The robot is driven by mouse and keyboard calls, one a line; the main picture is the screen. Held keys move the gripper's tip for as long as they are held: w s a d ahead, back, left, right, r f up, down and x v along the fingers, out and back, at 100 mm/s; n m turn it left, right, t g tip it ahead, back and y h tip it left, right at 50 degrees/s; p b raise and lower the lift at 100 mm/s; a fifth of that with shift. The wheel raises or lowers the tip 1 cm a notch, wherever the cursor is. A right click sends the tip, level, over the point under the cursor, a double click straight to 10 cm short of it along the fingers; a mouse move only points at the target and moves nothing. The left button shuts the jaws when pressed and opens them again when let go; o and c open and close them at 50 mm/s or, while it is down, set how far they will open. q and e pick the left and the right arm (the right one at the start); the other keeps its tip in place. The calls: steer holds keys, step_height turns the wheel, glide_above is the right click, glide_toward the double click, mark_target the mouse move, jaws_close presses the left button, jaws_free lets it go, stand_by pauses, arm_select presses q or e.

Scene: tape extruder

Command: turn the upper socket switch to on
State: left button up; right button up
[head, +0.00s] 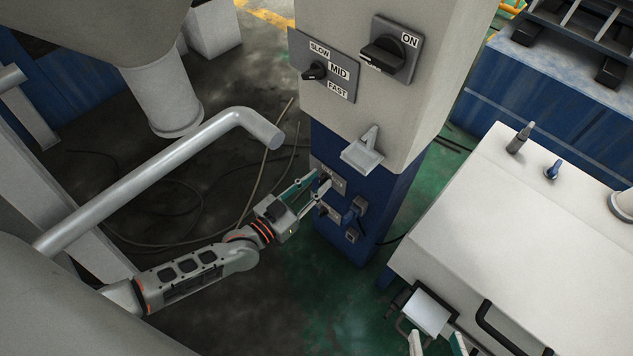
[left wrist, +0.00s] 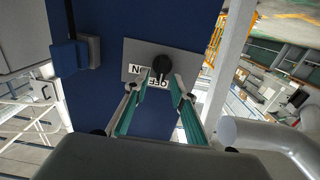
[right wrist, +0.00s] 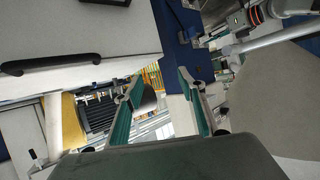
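The upper socket switch (left wrist: 162,65) is a black knob on a grey plate (left wrist: 185,62) with ON and OFF labels, fixed to the blue lower part of the column. It also shows small in the head view (head: 325,178), partly behind my left gripper (head: 320,186). My left gripper is open, and its fingertips in the left wrist view (left wrist: 161,84) lie on either side of the knob. I cannot tell whether they touch it, or where the knob points. My right gripper (right wrist: 160,85) is open and empty. Only its fingertips show at the head view's bottom edge (head: 437,344).
Higher on the column are a SLOW/MID/FAST selector (head: 315,71), a large ON switch (head: 383,54) and a grey bracket (head: 362,151). A blue socket (head: 354,211) sits right of the left gripper. A pale cabinet (head: 530,215) stands at right; a bent pipe (head: 160,178) crosses the left.

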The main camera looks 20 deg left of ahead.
arm_select(q)
jaws_close()
